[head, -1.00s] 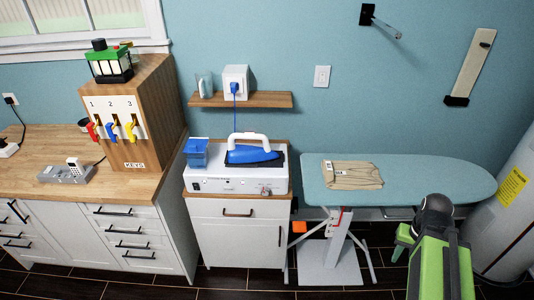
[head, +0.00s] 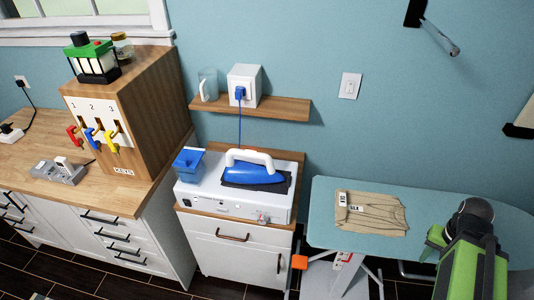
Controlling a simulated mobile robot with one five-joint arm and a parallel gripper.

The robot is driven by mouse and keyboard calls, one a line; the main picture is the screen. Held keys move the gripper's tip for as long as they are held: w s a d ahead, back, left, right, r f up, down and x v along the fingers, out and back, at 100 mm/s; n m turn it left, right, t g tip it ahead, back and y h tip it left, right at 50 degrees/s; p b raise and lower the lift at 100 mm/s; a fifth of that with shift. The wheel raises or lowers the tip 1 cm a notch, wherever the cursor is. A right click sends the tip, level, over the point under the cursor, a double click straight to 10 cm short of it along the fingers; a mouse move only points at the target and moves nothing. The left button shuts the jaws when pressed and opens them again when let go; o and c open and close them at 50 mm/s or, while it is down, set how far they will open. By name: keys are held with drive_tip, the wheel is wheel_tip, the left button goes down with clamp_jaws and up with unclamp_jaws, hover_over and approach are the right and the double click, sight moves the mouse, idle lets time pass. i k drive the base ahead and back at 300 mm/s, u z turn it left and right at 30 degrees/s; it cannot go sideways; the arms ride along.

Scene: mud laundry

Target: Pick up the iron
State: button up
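The iron (head: 250,170) has a blue body and a white handle. It rests on a dark pad on top of the white ironing station (head: 215,204), which stands on a small cabinet. A blue cord runs from near the iron up to a plug on the wall shelf. My gripper (head: 435,242) is at the lower right, green and black, in front of the ironing board and well to the right of the iron. My arm hides much of it, so its finger opening cannot be made out.
A wooden shelf (head: 285,109) hangs above the iron. A wooden key box (head: 155,110) stands on the counter to the left. A blue container (head: 188,164) sits left of the iron.

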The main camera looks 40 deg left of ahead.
sight(245, 172)
drive_tip(key=i, duration=0.65)
drive_tip(key=z, duration=5.4)
drive_tip(key=i, duration=0.15)
drive_tip(key=z, duration=3.65)
drive_tip(key=i, duration=1.05)
drive_tip(key=u, duration=0.25)
